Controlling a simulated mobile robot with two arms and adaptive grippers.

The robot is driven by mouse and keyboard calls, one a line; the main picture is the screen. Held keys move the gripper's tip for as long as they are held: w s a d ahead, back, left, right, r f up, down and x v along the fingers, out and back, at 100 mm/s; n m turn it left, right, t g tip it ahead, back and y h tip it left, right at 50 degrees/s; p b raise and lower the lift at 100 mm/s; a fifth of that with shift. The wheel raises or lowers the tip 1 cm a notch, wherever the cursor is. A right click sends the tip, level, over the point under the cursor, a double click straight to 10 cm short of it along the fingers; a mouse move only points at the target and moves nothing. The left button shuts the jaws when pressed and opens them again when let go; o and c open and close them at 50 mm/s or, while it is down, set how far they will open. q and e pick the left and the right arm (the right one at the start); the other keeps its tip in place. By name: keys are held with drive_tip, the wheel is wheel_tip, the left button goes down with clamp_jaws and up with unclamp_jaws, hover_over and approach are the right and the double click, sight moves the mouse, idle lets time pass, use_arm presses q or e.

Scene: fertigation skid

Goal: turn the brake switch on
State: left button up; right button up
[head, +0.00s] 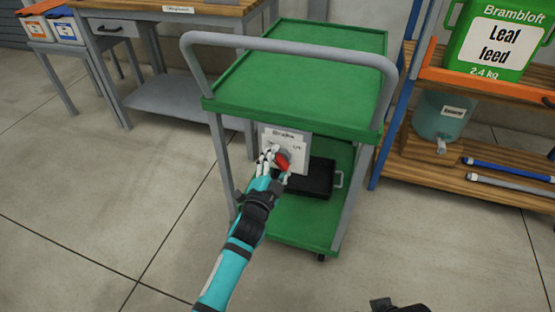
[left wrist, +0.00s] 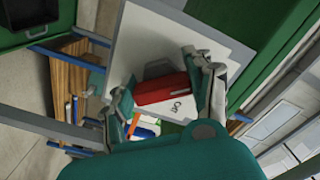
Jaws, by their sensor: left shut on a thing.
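A pale panel labelled "Brake" (head: 299,140) is mounted at the green cart, below its top tray. The red switch handle (head: 283,161) sits on this panel, partly hidden by my fingers. My left gripper (head: 273,160) is at the panel, shut on the red handle. In the left wrist view the red handle (left wrist: 160,88) lies between my two fingers, in front of the white panel (left wrist: 140,40). Part of a printed mark shows beside the handle, but which setting the switch is at I cannot tell.
The green cart (head: 290,68) has a grey push bar and a lower tray with a black bin (head: 318,181). A workbench (head: 170,13) stands at the back left, shelves with a "Leaf feed" container (head: 492,40) at the right. The floor in front is clear.

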use_arm(q)
drive_tip(key=shift+f+n, duration=0.15)
drive_tip(key=shift+n, duration=0.55)
use_arm(e)
drive_tip(key=shift+x, duration=1.05)
drive_tip(key=shift+s+f, duration=0.1)
drive_tip(key=shift+s, duration=0.05)
use_arm(q)
drive_tip(key=o, duration=1.2)
drive_tip(key=shift+s, duration=0.15)
drive_tip(key=v, duration=1.1)
drive_tip(key=shift+s+a, duration=0.15)
drive_tip(key=shift+s, duration=0.2)
